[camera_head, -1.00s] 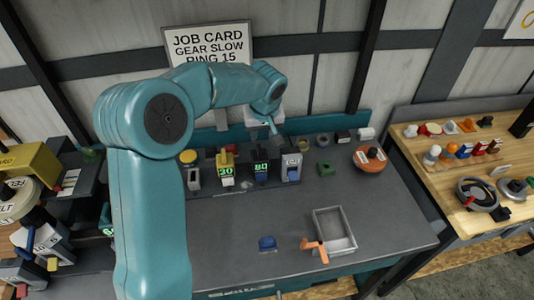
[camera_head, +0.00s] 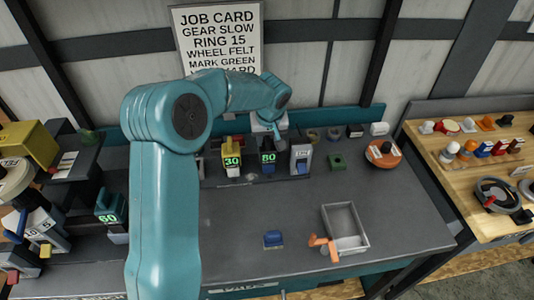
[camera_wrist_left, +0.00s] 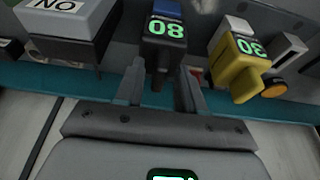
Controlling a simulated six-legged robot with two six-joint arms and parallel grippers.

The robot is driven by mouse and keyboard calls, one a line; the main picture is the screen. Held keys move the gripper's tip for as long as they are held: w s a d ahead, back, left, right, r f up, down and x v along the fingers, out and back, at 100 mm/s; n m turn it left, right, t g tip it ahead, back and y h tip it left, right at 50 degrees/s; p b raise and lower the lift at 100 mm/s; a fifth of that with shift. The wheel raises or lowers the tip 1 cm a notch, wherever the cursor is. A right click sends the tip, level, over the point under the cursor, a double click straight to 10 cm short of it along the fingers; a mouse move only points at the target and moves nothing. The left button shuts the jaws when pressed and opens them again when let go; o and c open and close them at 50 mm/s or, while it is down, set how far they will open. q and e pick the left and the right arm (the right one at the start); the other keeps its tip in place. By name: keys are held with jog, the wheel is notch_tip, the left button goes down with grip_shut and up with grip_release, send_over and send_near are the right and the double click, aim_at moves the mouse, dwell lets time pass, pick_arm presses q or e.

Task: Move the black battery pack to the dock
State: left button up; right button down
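The black battery pack (camera_head: 268,157), with a green 80 on its face and a blue part below, stands in the row at the back of the grey bench. It also shows in the left wrist view (camera_wrist_left: 164,32), upside down. My left gripper (camera_wrist_left: 160,82) is just behind it, with its two fingers apart on either side of the pack's narrow end. Gaps show between the fingers and the pack. In the head view the left gripper (camera_head: 268,135) is small and partly hidden. My right gripper is out of view. I cannot tell which holder is the dock.
A yellow pack (camera_head: 232,160) marked 30 stands close beside the black one; a grey unit (camera_head: 300,156) flanks its other side. A green pack (camera_head: 111,207) marked 60 is at the left. A metal tray (camera_head: 360,238), orange piece (camera_head: 320,243) and blue block (camera_head: 273,240) lie in front.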

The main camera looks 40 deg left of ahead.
pick_arm(q)
jog(key=shift+w+a, duration=0.1)
jog(key=shift+a, duration=0.05)
jog(key=shift+c, duration=0.3)
jog(key=shift+d+r, duration=0.1)
jog(key=shift+d, duration=0.1)
grip_shut()
jog(key=shift+a, duration=0.15)
jog(key=shift+r, duration=0.6)
jog(key=shift+p, duration=0.3)
jog(key=shift+r+p, duration=1.2)
jog(key=shift+r, duration=0.95)
